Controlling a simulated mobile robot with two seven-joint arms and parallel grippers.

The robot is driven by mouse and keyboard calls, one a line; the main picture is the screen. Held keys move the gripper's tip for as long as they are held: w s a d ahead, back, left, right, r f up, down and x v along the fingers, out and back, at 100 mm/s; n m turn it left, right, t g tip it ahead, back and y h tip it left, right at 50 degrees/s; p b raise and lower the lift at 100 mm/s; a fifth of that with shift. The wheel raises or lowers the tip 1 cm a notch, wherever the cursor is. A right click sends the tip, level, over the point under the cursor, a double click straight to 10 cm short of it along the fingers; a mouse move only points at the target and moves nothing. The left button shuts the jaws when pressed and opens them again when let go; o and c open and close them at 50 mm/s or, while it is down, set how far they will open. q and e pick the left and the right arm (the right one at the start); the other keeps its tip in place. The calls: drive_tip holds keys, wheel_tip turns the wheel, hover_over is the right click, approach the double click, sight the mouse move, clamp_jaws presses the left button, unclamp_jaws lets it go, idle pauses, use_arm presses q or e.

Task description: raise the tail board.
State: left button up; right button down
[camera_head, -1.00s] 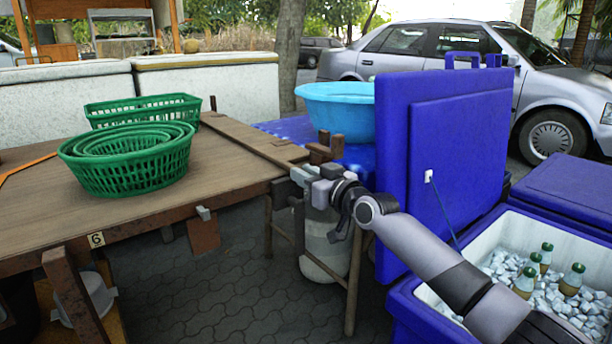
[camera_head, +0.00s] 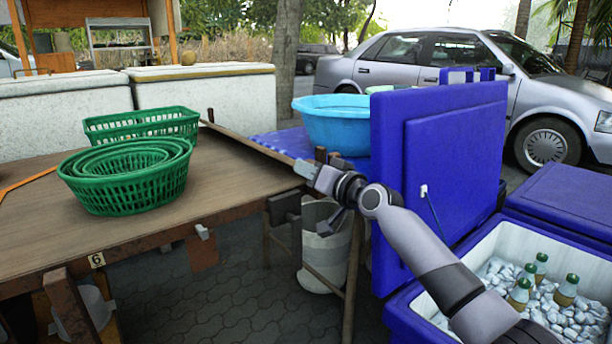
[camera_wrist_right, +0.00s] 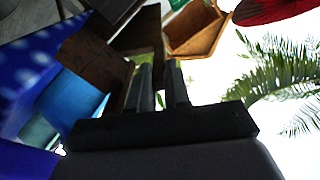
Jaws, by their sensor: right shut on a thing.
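The tail board (camera_head: 250,142) is a long, narrow brown wooden board along the right end of the wooden table (camera_head: 60,228). My right gripper (camera_head: 305,169) is at the board's near end, by the table's right corner, and is shut on it. In the right wrist view the two dark fingers (camera_wrist_right: 160,88) stand close together against brown wood (camera_wrist_right: 140,35). The grip itself is partly hidden by the gripper's body. My left gripper is not in view.
Green baskets (camera_head: 128,182) stand on the table. A light blue basin (camera_head: 335,124) stands behind my right gripper. A tall blue lid (camera_head: 445,170) and an ice cooler (camera_head: 510,240) with bottles are close to my right arm. A white bucket (camera_head: 325,255) is below.

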drive_tip(key=shift+w+d+r+m, duration=0.15)
drive_tip(key=shift+d+r+m, duration=0.1)
drive_tip(key=shift+r+m, duration=0.25)
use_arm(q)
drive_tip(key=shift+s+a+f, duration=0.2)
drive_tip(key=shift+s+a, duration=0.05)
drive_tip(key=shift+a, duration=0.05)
use_arm(e)
drive_tip(key=shift+d+r, duration=0.1)
drive_tip(key=shift+r, duration=0.1)
drive_tip(key=shift+w, duration=0.1)
